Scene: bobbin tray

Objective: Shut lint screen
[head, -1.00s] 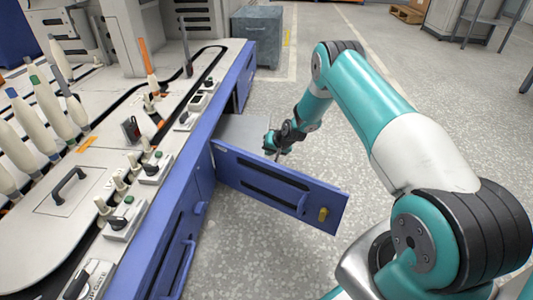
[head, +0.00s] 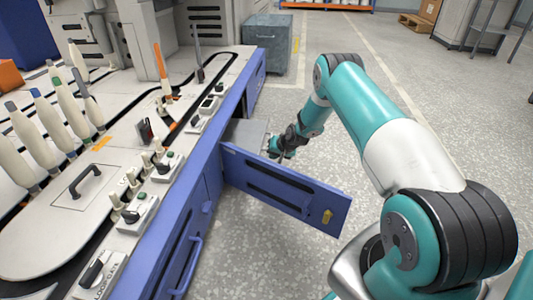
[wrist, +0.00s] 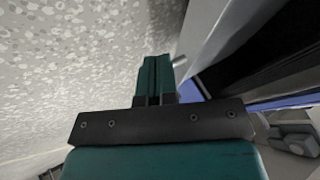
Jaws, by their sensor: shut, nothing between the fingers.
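The lint screen appears to be the blue slotted panel (head: 275,203), hinged on the side of the blue machine cabinet (head: 212,160). It stands swung out wide, with a yellow latch (head: 327,216) at its free end. My gripper (head: 281,154) is behind the panel's upper edge, on the far side from the camera. I cannot tell whether it touches the panel. In the wrist view my gripper (wrist: 153,78) shows its two teal fingers pressed together and empty. The panel's far face is hidden in the head view.
A grey box-like part (head: 247,133) shows at the cabinet opening behind the panel. A grey bin (head: 270,42) stands at the machine's far end. Bobbins (head: 68,95) stand on the machine top. The speckled floor (head: 250,265) in front of the panel is clear.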

